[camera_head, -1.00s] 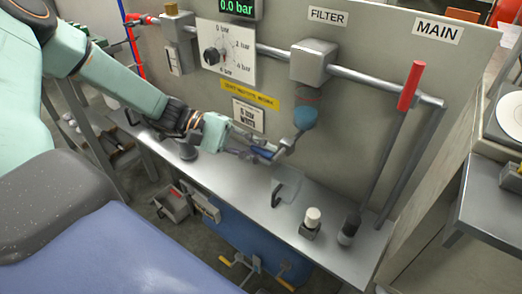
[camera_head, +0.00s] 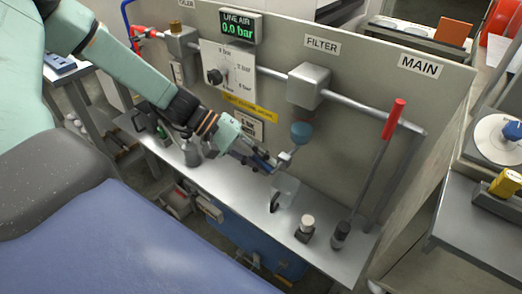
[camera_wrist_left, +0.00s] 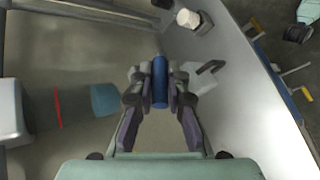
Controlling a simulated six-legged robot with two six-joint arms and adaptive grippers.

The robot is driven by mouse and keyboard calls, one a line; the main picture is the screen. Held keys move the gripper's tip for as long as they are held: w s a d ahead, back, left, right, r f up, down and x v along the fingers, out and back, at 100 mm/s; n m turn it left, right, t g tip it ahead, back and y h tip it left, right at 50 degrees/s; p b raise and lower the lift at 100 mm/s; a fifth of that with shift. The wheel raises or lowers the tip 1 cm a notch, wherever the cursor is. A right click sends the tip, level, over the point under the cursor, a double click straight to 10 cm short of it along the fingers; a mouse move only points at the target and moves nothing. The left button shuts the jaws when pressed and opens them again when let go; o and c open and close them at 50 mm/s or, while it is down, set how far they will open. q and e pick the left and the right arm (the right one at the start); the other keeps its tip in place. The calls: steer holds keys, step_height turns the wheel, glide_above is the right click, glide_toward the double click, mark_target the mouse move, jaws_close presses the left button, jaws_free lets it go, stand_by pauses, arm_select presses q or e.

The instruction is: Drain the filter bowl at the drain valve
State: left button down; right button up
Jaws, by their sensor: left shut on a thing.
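The filter bowl (camera_head: 301,133) hangs under the grey filter block (camera_head: 309,85). It looks clear above and blue at its lower end. In the left wrist view the bowl (camera_wrist_left: 105,100) shows a red line around its clear part. A metal outlet with the drain valve (camera_head: 284,159) is below the bowl. My left gripper (camera_head: 262,160) is shut on the blue valve handle, and in the left wrist view the handle (camera_wrist_left: 160,82) stands between the fingers. A clear jug (camera_head: 286,190) with a dark handle stands on the bench below the outlet. My right gripper is not in view.
The line display (camera_head: 239,27) reads 0.0 bar. A red-handled main lever (camera_head: 393,119) stands to the right. The bench front is partly clear.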

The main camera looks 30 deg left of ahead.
mark_target(272, 169)
arm_select(q)
steer(key=shift+d+r+y+p, duration=0.2)
steer(key=shift+r+y+p, duration=0.3)
steer(key=shift+y+p, duration=0.35)
steer(key=shift+m+y, duration=0.3)
steer(key=shift+y, duration=0.15)
steer(key=shift+d+r+y+p, duration=0.1)
steer(key=shift+d+y+p, duration=0.25)
steer(key=shift+y, duration=0.55)
steer(key=shift+s+d+r+m+y, duration=0.1)
steer(key=shift+m+y, duration=0.3)
steer(key=shift+y, duration=0.6)
steer(key=y+b, duration=0.1)
steer(key=y, duration=0.1)
steer(key=d+y+b, duration=0.1)
steer(key=y, duration=0.1)
steer(key=shift+r+m, duration=0.2)
steer(key=shift+m, duration=0.1)
steer(key=shift+d+r+y+b, duration=0.1)
steer(key=shift+d+y+b, duration=0.2)
steer(key=shift+y, duration=0.5)
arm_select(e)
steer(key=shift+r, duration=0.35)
arm_select(q)
steer(key=c, duration=1.6)
jaws_free()
